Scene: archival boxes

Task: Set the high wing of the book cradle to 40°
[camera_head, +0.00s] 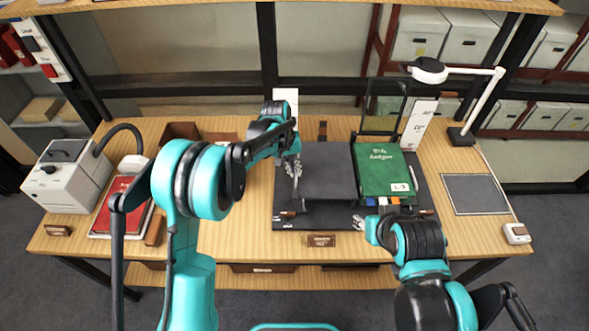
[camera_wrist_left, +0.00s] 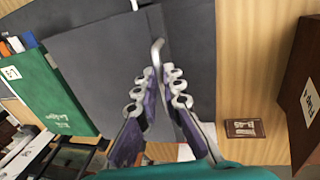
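The book cradle's black base (camera_head: 285,215) sits mid-table. Its bare grey wing panel (camera_head: 328,165) is on the left, and a green ledger (camera_head: 382,170) lies on the right side. I cannot read the wing's angle. My left gripper (camera_head: 293,167) is at the left edge of the grey panel. In the left wrist view, its fingers (camera_wrist_left: 159,75) close around a thin silver handle (camera_wrist_left: 158,48) in front of the grey panel (camera_wrist_left: 105,60). My right gripper (camera_head: 360,220) is near the front edge of the cradle, below the ledger; its fingers are too small to judge.
A white device (camera_head: 65,175) and a red book (camera_head: 115,205) stand at the left. A white lamp (camera_head: 485,100) and a grey mat (camera_head: 475,194) are at the right. A black frame (camera_head: 383,85) rises behind the ledger. A small brown plaque (camera_head: 321,240) lies in front.

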